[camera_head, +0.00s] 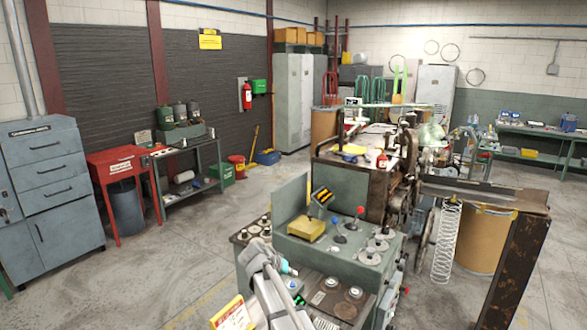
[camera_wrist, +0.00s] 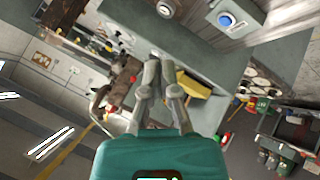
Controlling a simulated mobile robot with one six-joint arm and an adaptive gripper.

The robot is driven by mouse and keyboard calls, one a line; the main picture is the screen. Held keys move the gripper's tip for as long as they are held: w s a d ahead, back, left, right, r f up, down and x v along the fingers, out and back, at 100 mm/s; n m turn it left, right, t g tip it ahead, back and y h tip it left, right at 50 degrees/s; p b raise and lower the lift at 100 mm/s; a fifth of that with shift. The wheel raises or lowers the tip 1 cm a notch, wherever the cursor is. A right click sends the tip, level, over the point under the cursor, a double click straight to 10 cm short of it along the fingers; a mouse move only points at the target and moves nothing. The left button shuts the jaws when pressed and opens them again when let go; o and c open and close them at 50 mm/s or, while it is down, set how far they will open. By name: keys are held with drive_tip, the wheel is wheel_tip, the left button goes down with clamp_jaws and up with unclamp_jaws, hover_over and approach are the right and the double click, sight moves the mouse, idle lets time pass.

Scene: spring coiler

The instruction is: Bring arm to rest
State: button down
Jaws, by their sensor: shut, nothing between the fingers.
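My gripper (camera_wrist: 158,75) shows in the wrist view with its teal body at the bottom and its two grey fingers brought together, holding nothing. The wrist view is tilted, with the green machine console and a yellow item (camera_wrist: 198,88) behind the fingers. In the head view my grey arm rises at the bottom centre, in front of the control console (camera_head: 330,243). A small teal part shows at its end; the fingers are not clear there.
The console carries knobs, levers and a yellow box (camera_head: 306,229). A coiling machine (camera_head: 365,185) stands behind it, with a hanging spring (camera_head: 446,245) at right. A red table (camera_head: 117,163) and a grey cabinet (camera_head: 50,185) stand at left. The floor between is clear.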

drive_tip(key=s+d+f+g+y+b, duration=0.2)
drive_tip(key=s+d+f, duration=0.3)
drive_tip(key=s, duration=0.4)
drive_tip(key=s+d+f+n+g+y+b, duration=0.1)
drive_tip(key=s+d+f+b, duration=0.3)
drive_tip(key=s, duration=0.5)
drive_tip(key=s+d+f+g+y+b, duration=0.2)
drive_tip(key=s+d+f+y+b, duration=0.2)
drive_tip(key=s+d+f, duration=0.2)
drive_tip(key=s+d, duration=0.2)
drive_tip(key=s, duration=0.1)
drive_tip(key=shift+d+f+g, duration=0.25)
drive_tip(key=shift+f+g, duration=0.05)
